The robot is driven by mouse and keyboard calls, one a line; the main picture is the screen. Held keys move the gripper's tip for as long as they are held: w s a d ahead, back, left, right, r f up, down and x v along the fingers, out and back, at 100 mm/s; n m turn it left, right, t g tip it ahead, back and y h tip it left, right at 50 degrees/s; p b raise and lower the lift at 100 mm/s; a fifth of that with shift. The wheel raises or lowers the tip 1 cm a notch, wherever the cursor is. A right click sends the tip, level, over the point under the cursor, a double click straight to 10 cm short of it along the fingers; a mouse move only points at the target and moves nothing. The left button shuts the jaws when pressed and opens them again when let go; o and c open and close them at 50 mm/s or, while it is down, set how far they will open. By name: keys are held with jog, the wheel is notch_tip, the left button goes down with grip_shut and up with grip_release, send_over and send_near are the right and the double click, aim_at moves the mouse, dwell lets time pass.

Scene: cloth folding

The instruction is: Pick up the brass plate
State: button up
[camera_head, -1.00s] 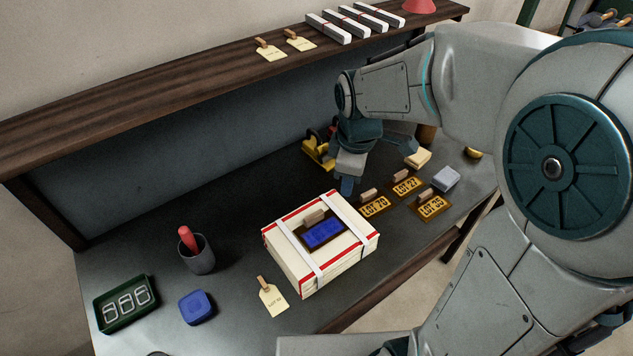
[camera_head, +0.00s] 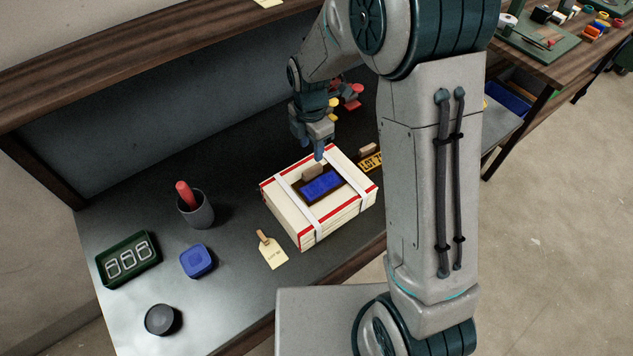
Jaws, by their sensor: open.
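A dark brown-framed plate with a blue middle (camera_head: 321,186) lies on top of a cream box (camera_head: 283,216) with red edges and white straps. A small wooden grip (camera_head: 312,172) stands on its far side. Another brown plate with yellow LOT lettering (camera_head: 370,162) and a wooden grip lies on the table just right of the box, partly hidden by my arm. I cannot tell for sure which plate is brass. My gripper (camera_head: 309,148) is open and empty, pointing down above the box's far edge, just behind the wooden grip on the blue plate.
A grey cup with a red-handled tool (camera_head: 196,208), a blue pad (camera_head: 197,261), a green tray (camera_head: 128,259), a black round tin (camera_head: 162,320) and a paper tag (camera_head: 272,253) are left of and in front of the box. A dark shelf (camera_head: 130,70) overhangs behind. My arm blocks the table's right side.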

aim_at(312, 169)
notch_tip(312, 169, down, 8)
jog(key=b, duration=0.4)
jog(key=shift+f, duration=0.2)
jog(key=shift+r, duration=0.1)
grip_shut()
